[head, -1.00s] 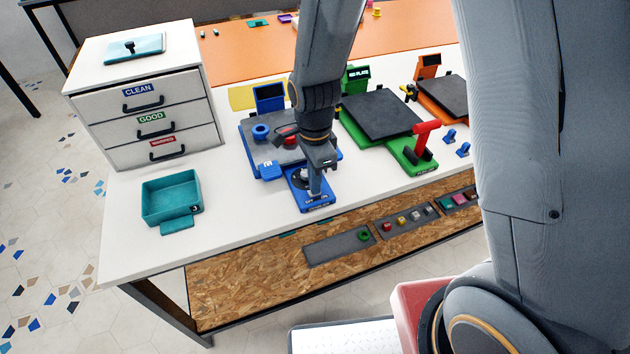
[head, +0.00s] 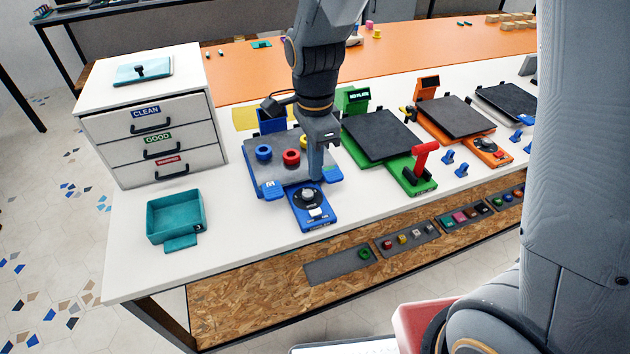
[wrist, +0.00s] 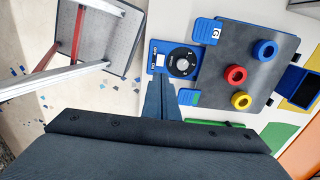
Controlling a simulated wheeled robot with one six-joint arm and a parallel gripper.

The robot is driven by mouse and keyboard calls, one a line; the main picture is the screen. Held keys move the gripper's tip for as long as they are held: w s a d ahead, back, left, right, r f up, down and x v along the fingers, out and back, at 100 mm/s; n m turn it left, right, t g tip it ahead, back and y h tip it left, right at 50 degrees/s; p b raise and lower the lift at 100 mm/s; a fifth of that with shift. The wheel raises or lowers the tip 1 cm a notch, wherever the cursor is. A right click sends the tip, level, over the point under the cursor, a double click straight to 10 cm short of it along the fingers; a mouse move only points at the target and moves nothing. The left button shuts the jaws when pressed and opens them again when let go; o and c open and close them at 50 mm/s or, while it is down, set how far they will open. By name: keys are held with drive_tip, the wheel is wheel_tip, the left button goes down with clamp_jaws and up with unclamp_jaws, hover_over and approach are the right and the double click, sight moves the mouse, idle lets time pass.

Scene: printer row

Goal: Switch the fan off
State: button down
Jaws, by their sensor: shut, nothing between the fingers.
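The blue control box (head: 310,214) sits at the front of the blue printer. It carries a round dark dial (head: 307,195) and a small white switch (head: 318,212) near its front edge. The switch's position is too small to read. The dial also shows in the wrist view (wrist: 183,62). My gripper (head: 316,178) is shut and empty, above the back right of the box and apart from the switch. In the wrist view its fingertips (wrist: 161,84) point toward the box's edge. I cannot make out the fan itself.
The blue printer's grey plate (head: 268,177) holds blue (head: 263,152), red (head: 291,157) and yellow (head: 304,142) rings. A green printer (head: 380,135) with a red lever (head: 424,157) stands to the right. A teal bin (head: 176,216) and drawer cabinet (head: 150,120) stand left.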

drive_tip(key=shift+r, duration=0.95)
drive_tip(key=s+d+n+b, duration=0.1)
drive_tip(key=s+d+n, duration=0.2)
drive_tip(key=d+n, duration=0.4)
drive_tip(key=s+d+f+n+t, duration=0.1)
drive_tip(key=s+d+n, duration=0.3)
drive_tip(key=d+n, duration=0.3)
drive_tip(key=shift+s+d+f+n+b, duration=0.2)
drive_tip(key=shift+n+b, duration=0.15)
drive_tip(key=shift+n, duration=0.05)
